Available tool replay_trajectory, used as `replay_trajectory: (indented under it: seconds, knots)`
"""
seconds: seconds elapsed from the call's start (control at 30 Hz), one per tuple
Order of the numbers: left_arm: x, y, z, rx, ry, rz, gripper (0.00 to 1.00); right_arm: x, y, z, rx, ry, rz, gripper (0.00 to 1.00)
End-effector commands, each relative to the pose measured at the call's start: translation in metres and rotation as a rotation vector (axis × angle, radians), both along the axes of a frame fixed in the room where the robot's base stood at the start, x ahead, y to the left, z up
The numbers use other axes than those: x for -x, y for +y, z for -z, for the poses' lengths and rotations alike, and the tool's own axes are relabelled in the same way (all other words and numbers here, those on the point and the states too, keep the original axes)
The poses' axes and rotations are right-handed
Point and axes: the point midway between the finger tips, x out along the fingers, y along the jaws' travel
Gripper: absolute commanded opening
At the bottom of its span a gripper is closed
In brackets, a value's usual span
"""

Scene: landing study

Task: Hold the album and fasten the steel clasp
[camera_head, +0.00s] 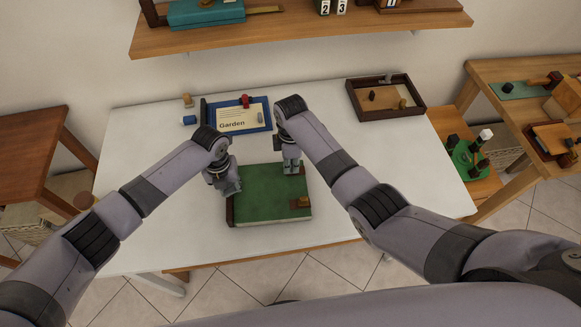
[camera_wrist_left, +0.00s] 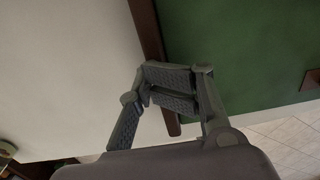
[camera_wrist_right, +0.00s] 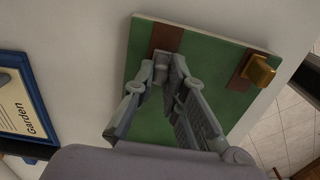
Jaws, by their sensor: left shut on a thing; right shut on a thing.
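The green album (camera_head: 262,199) lies closed on the white table, its brown spine at the left; the left wrist view shows its cover (camera_wrist_left: 240,50) and spine (camera_wrist_left: 146,28). My left gripper (camera_head: 230,188) is shut on the album at its spine edge. My right gripper (camera_head: 292,168) is shut on the steel clasp (camera_wrist_right: 161,68) at a brown strap (camera_wrist_right: 168,38) on the far part of the cover. The fingers partly hide the clasp, so I cannot tell whether it is fastened. A brass clasp (camera_head: 302,201) sits on the nearer strap.
Behind the album lie a blue-framed "Garden" card (camera_head: 238,118) and a blue piece (camera_head: 190,120). A dark wooden tray (camera_head: 386,98) stands at the back right. A shelf (camera_head: 300,32) hangs above the table. The table right of the album is largely clear.

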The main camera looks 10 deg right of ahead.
Motion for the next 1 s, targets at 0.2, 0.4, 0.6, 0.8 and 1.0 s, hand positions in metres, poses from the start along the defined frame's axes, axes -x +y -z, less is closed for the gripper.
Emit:
replay_trajectory:
  seconds: [0.2, 0.4, 0.6, 0.8, 1.0]
  knots:
    - [0.001, 0.001, 0.001, -0.002, 0.003, -0.001, 0.00, 0.000, -0.011, 0.000, 0.003, -0.001, 0.002, 0.00]
    - [0.001, 0.002, 0.001, -0.003, 0.003, -0.001, 0.00, 0.000, -0.015, 0.000, 0.004, -0.001, 0.001, 0.00]
    - [0.001, 0.002, 0.001, -0.004, 0.003, -0.001, 0.00, 0.000, -0.015, 0.000, 0.004, -0.001, 0.001, 0.00]
    - [0.001, 0.002, 0.001, -0.004, 0.003, -0.001, 0.00, 0.000, -0.017, 0.000, 0.005, -0.001, 0.002, 0.00]
    - [0.001, 0.002, 0.001, -0.004, 0.003, -0.001, 0.00, 0.000, -0.020, 0.000, 0.004, -0.001, 0.002, 0.00]
